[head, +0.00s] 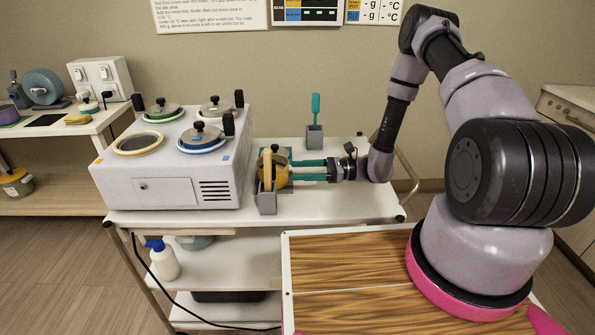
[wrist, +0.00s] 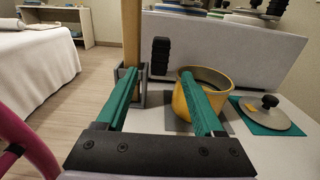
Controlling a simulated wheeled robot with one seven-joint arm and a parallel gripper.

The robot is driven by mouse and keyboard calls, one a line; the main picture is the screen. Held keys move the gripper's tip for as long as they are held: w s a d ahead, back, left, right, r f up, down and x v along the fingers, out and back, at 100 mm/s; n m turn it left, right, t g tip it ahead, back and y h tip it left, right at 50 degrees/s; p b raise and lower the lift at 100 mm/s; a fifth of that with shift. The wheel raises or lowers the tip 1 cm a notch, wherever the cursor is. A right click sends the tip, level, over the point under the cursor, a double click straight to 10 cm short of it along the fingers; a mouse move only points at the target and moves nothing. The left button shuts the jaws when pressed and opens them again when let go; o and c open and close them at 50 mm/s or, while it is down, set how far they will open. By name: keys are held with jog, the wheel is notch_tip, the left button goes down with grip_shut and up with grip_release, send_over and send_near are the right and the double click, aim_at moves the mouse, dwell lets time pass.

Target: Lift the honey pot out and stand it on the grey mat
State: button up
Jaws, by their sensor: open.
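The yellow honey pot (wrist: 201,98) stands upright, without a lid, on the grey mat (wrist: 178,125) beside the warmer. In the head view the pot (head: 282,172) is partly hidden by a tan stick and my fingers. My gripper (head: 297,170) is open, its teal fingers pointing left, low over the cart top. In the wrist view my gripper (wrist: 160,74) has its right finger overlapping the pot and its left finger beside the stick holder; contact cannot be told. Nothing is held. The warmer (head: 170,185) has an uncovered yellow-rimmed well (head: 140,144).
A grey holder (head: 267,202) with the upright tan stick (wrist: 131,35) stands close to the pot. A knobbed lid (wrist: 268,115) lies on a teal mat (wrist: 250,125) next to it. Another holder (head: 315,138) with a teal tool stands behind. The cart top's front right (head: 350,207) is clear.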

jog(key=shift+d, duration=0.4)
jog(key=d, duration=0.7)
jog(key=shift+s+d, duration=0.15)
jog(key=shift+d, duration=0.1)
jog(key=shift+r, duration=0.1)
